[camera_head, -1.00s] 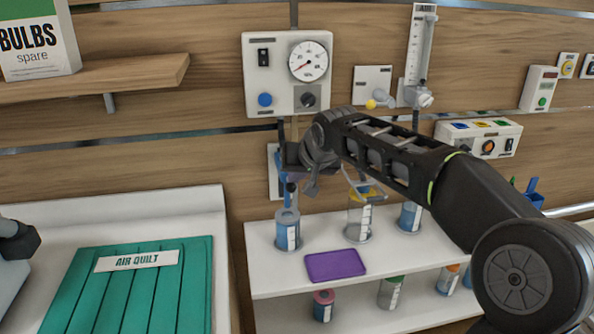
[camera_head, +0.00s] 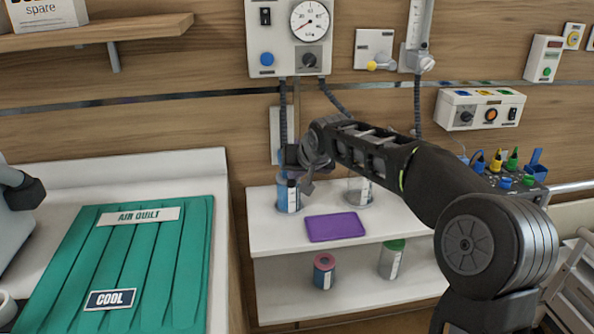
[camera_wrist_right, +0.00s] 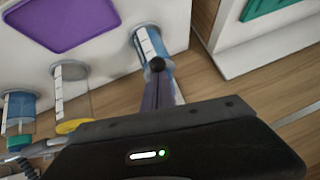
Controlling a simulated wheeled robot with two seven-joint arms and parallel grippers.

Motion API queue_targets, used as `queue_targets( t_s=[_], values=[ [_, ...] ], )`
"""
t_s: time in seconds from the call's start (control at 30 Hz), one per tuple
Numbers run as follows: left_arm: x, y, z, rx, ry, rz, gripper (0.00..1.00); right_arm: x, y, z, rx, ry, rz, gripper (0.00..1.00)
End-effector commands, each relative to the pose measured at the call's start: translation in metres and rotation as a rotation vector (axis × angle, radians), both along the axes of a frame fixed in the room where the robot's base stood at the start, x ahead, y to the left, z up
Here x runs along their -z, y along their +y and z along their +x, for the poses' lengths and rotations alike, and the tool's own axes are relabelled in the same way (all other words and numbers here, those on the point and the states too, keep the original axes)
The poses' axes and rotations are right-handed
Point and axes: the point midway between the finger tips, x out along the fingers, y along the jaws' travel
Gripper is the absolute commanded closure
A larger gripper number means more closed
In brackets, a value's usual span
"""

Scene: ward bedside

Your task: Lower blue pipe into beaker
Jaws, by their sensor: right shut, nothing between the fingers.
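The clear beaker (camera_head: 288,200) with blue contents and a white scale strip stands at the left end of the white shelf. It also shows in the right wrist view (camera_wrist_right: 147,40). My left gripper is not in view.
A purple mat (camera_head: 335,227) lies on the shelf (camera_head: 270,238) right of the beaker. Another clear beaker (camera_head: 359,192) stands behind my right forearm. Dark hoses (camera_head: 283,112) hang from the gauge panel (camera_head: 290,35). A green air quilt (camera_head: 140,255) lies at left.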

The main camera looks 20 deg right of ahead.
Motion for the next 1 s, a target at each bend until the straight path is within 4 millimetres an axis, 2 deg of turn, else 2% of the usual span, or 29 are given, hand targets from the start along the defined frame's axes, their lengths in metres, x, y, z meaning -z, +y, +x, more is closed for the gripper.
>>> queue_targets(
  t_s=[0.03,0.4,0.53,0.67,0.83,0.9,1.0],
  values=[
    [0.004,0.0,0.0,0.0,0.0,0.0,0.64,0.008,0.0,-0.001,-0.001,0.006,-0.001,1.0],
    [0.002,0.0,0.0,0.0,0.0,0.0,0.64,0.01,0.0,-0.002,-0.001,0.017,0.0,1.0],
    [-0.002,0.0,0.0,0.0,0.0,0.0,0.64,0.005,0.0,-0.002,-0.001,0.018,0.0,1.0],
    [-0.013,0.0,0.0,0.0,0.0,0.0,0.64,-0.011,-0.002,-0.003,0.0,0.012,-0.001,1.0],
    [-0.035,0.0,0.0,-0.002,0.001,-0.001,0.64,-0.047,-0.006,-0.003,0.0,-0.002,-0.001,1.0],
    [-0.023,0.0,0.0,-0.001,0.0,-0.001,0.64,-0.05,-0.006,-0.015,-0.001,-0.006,-0.001,1.0],
    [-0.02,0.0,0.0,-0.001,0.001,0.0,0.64,-0.068,-0.004,-0.031,-0.002,-0.008,-0.001,1.0]
  ],
)
